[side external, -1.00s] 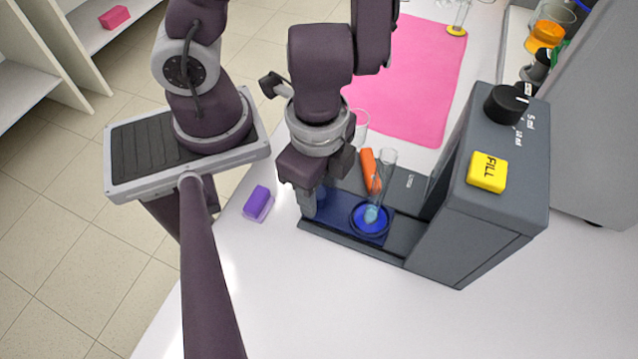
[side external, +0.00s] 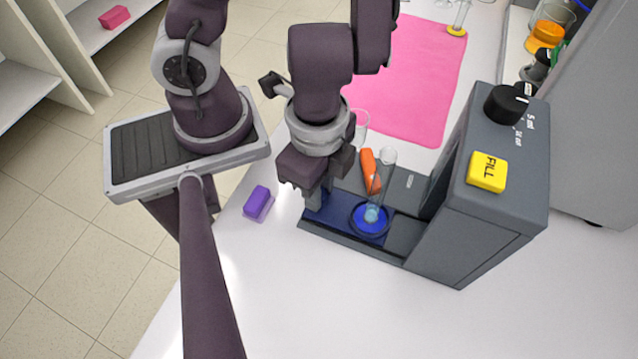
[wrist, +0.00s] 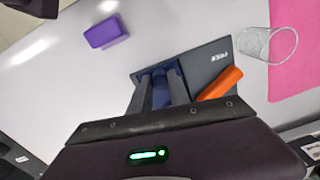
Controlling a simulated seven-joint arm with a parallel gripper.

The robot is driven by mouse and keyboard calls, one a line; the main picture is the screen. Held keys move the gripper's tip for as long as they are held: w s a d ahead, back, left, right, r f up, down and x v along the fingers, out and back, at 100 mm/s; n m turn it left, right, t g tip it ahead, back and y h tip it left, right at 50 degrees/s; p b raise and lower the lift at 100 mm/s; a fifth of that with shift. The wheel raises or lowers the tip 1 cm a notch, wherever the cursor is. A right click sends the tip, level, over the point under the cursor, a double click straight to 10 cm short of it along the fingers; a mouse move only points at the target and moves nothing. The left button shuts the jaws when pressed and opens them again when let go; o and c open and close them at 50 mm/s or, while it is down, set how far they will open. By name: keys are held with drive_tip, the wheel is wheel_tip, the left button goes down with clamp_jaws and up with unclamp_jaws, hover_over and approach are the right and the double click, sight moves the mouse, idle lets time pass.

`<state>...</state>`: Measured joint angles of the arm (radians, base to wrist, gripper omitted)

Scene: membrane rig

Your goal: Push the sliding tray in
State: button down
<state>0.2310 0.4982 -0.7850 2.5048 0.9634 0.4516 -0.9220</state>
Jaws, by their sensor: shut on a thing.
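The blue sliding tray (side external: 342,222) sits out to the left of the grey machine (side external: 480,195), on its dark base. A clear tube with pale blue at its bottom (side external: 372,212) stands in the tray's round ring. My gripper (side external: 315,198) is low at the tray's outer left end. In the wrist view, my gripper (wrist: 160,84) has its fingers closed around a blue knob-like part (wrist: 160,88) of the tray. My fingers hide much of that part, and the tube is not visible there.
An orange handle-like object (side external: 371,172) lies just behind the tray. A clear glass (side external: 360,122) stands farther back by the pink mat (side external: 410,85). A purple block (side external: 258,203) lies to the left. The machine carries a yellow FILL button (side external: 487,172) and black knob (side external: 506,103).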

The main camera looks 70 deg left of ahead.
sight(389, 224)
drive_tip(key=shift+w+d, duration=0.1)
idle(0.7)
drive_tip(key=w+d, duration=0.8)
idle(0.3)
drive_tip(key=c, duration=1.3)
unclamp_jaws()
drive_tip(key=shift+o, duration=0.5)
